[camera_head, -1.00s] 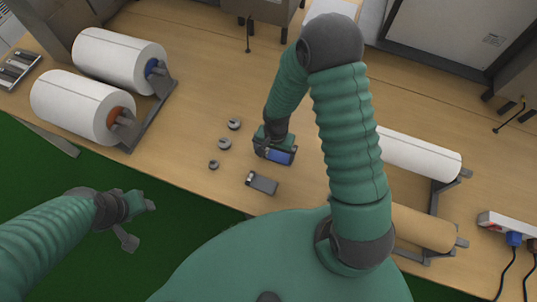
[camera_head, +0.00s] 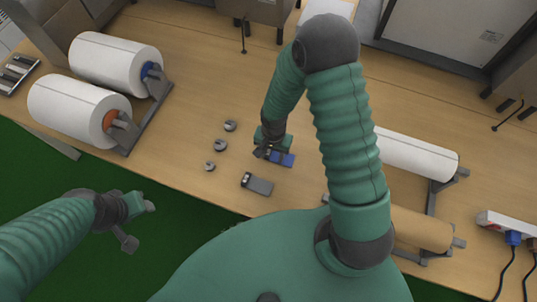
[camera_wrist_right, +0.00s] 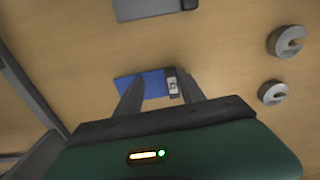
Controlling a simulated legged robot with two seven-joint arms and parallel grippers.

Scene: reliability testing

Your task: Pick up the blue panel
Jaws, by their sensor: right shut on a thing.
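The blue panel (camera_head: 283,160) is a small flat blue piece with a grey-white end, on or just above the wooden table in the head view. It also shows in the right wrist view (camera_wrist_right: 150,84). My right gripper (camera_head: 266,153) is over its left end and shut on it; in the right wrist view the two dark fingers (camera_wrist_right: 160,92) lie on either side of the panel's grey-white end. Whether the panel touches the table is unclear. My left gripper (camera_head: 146,208) hangs over the green floor at left, away from the panel; its jaws are too small to judge.
A grey block (camera_head: 257,184) lies just in front of the panel. Several grey rings (camera_head: 221,146) lie to its left. White rolls (camera_head: 80,110) on stands are at left, and a white roll (camera_head: 420,155) and a brown roll (camera_head: 420,228) at right. Bare wood lies behind the panel.

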